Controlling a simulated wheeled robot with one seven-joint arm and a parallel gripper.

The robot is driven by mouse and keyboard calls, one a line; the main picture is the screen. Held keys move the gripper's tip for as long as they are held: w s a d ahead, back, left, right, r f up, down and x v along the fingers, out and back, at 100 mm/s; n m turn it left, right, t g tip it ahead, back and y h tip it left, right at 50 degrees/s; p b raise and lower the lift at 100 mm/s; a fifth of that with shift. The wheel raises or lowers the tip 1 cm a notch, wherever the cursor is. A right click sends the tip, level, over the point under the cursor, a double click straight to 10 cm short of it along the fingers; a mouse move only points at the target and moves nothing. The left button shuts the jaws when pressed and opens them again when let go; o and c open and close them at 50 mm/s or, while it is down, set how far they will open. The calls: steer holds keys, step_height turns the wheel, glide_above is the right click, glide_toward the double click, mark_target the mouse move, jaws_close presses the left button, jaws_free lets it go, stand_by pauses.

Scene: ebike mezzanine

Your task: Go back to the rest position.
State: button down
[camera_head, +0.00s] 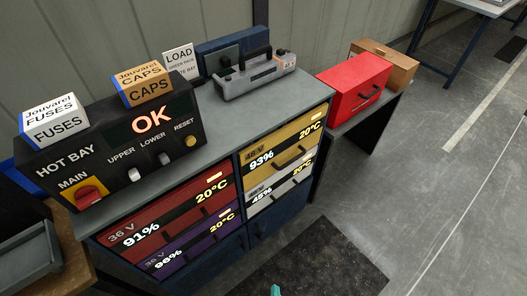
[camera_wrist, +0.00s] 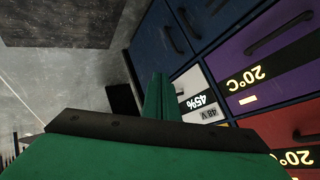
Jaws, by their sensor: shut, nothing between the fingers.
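My gripper (camera_wrist: 160,98) shows in the wrist view as green fingers pressed together, shut and empty, in front of the battery cabinet's lower fronts. In the head view only a small green tip of my gripper (camera_head: 276,290) shows at the bottom edge, over the floor by the dark mat; the rest of the arm is out of view. The tip is apart from the cabinet (camera_head: 220,100) in that view.
The cabinet carries a HOT BAY panel (camera_head: 110,150) reading OK, two boxes (camera_head: 52,120) (camera_head: 141,84) and a grey device (camera_head: 255,77). Its drawers look shut. A red box (camera_head: 354,86) stands at right. A dark mat (camera_head: 318,262) lies in front; open floor (camera_head: 440,150) lies right.

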steer(key=s+a+r+n+t, duration=0.1)
steer(key=s+r+n, duration=0.1)
steer(key=r, duration=0.7)
steer(key=s+a+r+n+t, duration=0.2)
steer(key=s+r, duration=0.1)
steer(key=r, duration=0.5)
steer(key=s+a+r+n+t, duration=0.1)
steer(key=s+r+n+t, duration=0.1)
steer(key=r, duration=0.7)
steer(key=shift+s+a+r+n, duration=0.15)
steer(key=shift+s+r+n, duration=0.25)
steer(key=shift+s, duration=0.45)
